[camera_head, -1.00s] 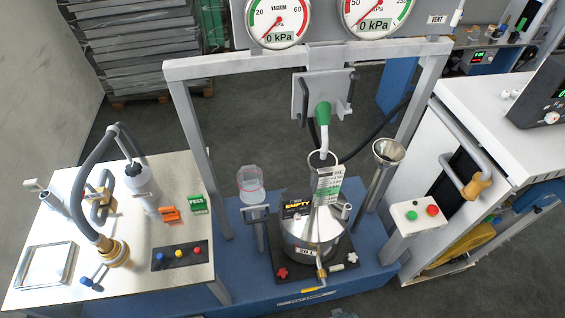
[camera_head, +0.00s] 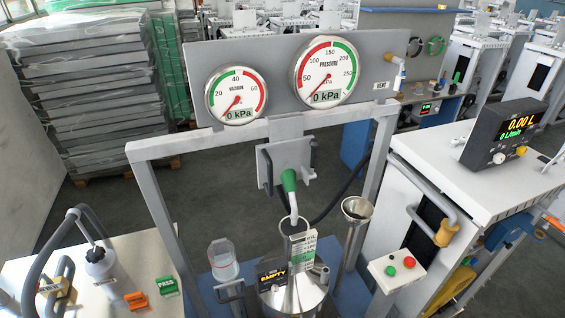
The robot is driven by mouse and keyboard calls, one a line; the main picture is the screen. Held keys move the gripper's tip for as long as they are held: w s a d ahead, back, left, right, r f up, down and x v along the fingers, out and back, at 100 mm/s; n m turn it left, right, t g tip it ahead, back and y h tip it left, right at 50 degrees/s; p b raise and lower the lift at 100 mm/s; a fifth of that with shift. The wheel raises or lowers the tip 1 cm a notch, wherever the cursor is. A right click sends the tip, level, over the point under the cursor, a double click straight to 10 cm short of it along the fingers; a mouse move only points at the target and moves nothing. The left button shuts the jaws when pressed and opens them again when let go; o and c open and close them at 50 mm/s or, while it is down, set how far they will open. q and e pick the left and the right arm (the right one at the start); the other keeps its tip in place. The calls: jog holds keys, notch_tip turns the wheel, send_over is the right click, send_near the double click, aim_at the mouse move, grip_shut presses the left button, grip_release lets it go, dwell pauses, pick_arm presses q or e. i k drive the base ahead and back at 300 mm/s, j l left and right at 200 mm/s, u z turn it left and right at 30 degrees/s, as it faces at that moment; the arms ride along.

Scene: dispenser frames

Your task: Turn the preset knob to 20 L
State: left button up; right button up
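A dark meter box (camera_head: 478,152) stands on top of the white cabinet at the right. Its lit display (camera_head: 521,124) reads 0.00 L in yellow, with a green L/min line reading 0 below. Two small knobs are on its lower face: a pale knob (camera_head: 499,158) and a yellowish knob (camera_head: 521,151). Their labels and settings are too small to read, so I cannot tell which one is the preset knob. Neither of my grippers is in view.
A grey frame (camera_head: 150,150) carries the vacuum gauge (camera_head: 236,95) and pressure gauge (camera_head: 325,70), both at 0 kPa. A green-handled nozzle (camera_head: 289,181) hangs above a metal can (camera_head: 290,300). A red-green button box (camera_head: 397,268) stands before the white cabinet (camera_head: 450,178).

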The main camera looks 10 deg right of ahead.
aim_at(499, 158)
jog(key=z, duration=1.85)
